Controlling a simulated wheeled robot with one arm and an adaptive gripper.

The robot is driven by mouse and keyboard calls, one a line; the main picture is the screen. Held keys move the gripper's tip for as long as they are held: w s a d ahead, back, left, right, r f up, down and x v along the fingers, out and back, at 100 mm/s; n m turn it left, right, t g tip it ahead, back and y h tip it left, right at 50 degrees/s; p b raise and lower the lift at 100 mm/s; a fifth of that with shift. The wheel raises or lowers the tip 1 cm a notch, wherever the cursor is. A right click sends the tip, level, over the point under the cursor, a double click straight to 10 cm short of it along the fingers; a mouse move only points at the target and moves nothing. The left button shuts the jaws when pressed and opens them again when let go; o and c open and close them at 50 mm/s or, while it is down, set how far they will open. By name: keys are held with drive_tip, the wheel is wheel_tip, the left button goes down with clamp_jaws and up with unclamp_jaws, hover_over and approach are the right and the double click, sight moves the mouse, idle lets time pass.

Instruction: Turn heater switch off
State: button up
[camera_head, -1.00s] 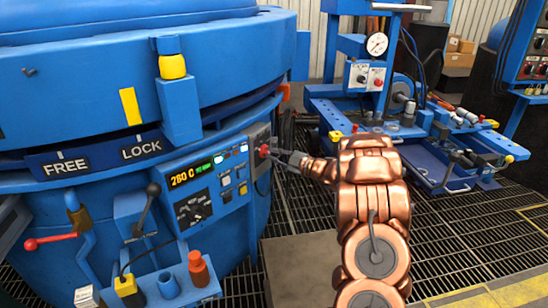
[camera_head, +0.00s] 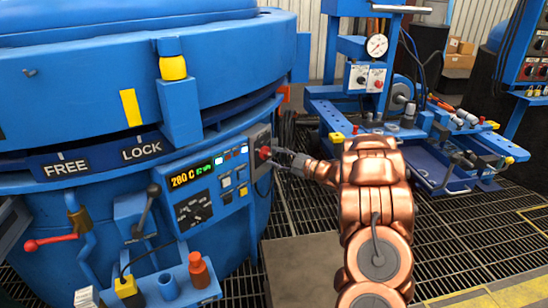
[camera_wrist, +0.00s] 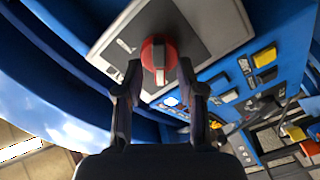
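A red rotary knob (camera_head: 265,153), which appears to be the heater switch, sits on a grey plate at the right end of the furnace's control panel (camera_head: 205,197). My gripper (camera_head: 276,158) is just right of the knob. My open gripper (camera_wrist: 160,68) has a fingertip on either side of the knob's lower part, with gaps visible. The plate's labels are too small to read.
The panel has a lit display (camera_head: 192,174) and several buttons beside the knob. A blue workbench (camera_head: 425,140) stands at right. Grated floor lies between.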

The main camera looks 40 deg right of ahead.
drive_tip(key=v, duration=1)
drive_tip(key=shift+s+d, duration=0.15)
drive_tip(key=shift+s, duration=0.2)
drive_tip(key=w+d+r+m+g+h+p, duration=0.1)
drive_tip(key=w+r+m+g+h+p, duration=0.2)
drive_tip(key=r+h+p, duration=0.5)
drive_tip(key=w+r+m+g+h+p, duration=0.1)
drive_tip(key=w+r+m+h+p, duration=0.25)
drive_tip(key=r, duration=0.85)
drive_tip(key=s+a+r+m+g+h+p, duration=0.2)
drive_tip(key=s+a+r+m+g+p, duration=0.4)
drive_tip(key=s, duration=0.3)
drive_tip(key=s+a+r+g+y+p, duration=0.2)
drive_tip(key=s+a+g+p, duration=0.1)
drive_tip(key=s+a, duration=0.7)
drive_tip(key=s+a+r+m+g+y+p, duration=0.1)
drive_tip(key=s+a+r+g+y+p, duration=0.1)
drive_tip(key=s+a+p, duration=0.4)
drive_tip(key=s+a+r+m+g+y+p, duration=0.1)
drive_tip(key=s+a+r+g+y+p, duration=0.1)
drive_tip(key=s+a, duration=1.4)
drive_tip(key=g+y+p, duration=0.1)
drive_tip(key=p, duration=0.1)
drive_tip(key=shift+s+g+p, duration=0.3)
drive_tip(key=shift+s+p, duration=0.05)
drive_tip(key=shift+p, duration=0.05)
